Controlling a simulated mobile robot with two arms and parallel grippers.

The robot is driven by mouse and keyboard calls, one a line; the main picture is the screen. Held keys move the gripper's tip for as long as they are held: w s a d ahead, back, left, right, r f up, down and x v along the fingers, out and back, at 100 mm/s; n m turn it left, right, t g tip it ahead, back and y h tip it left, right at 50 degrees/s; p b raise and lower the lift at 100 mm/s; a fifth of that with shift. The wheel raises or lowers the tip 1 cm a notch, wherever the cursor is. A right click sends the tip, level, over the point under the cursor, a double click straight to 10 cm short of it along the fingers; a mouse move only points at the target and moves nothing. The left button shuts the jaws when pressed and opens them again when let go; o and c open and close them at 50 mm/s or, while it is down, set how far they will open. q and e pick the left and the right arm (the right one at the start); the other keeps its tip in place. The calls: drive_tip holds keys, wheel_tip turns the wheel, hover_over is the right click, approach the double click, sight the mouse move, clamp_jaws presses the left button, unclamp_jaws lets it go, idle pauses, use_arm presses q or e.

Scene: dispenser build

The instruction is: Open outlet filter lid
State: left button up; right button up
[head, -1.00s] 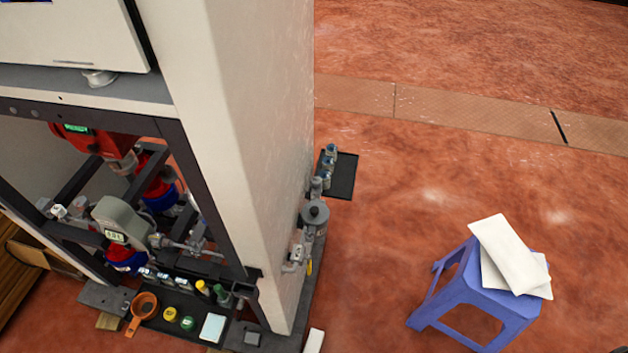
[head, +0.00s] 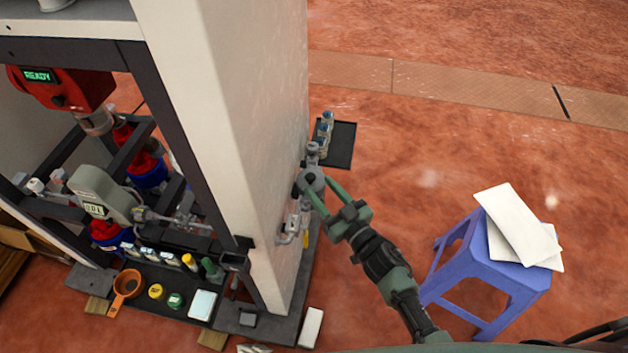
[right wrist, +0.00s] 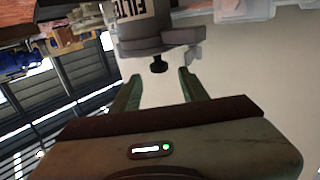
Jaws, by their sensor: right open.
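The outlet filter (head: 313,177) is a small grey round housing on the outer side of the tall white cabinet panel. In the right wrist view, its label begins "FILT" and a grey disc-shaped lid (right wrist: 165,41) sits on it, with a small black knob (right wrist: 159,65). The lid appears shut. My right gripper (head: 318,184) reaches in from the lower right, its two green fingers at the filter. The right gripper (right wrist: 159,76) is open, with the knob just ahead of and between its fingertips; contact is not clear. My left gripper is out of view.
A black tray with bottles (head: 340,146) sits just behind the filter. Valves and pipe fittings (head: 292,230) lie below it, close to the panel. A blue stool (head: 485,270) with white sheets stands to the right. Open floor lies between tray and stool.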

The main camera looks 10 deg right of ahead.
sight(313, 180)
drive_tip(key=x, duration=0.4)
clamp_jaws()
drive_tip(key=shift+f, duration=0.1)
idle(1.4)
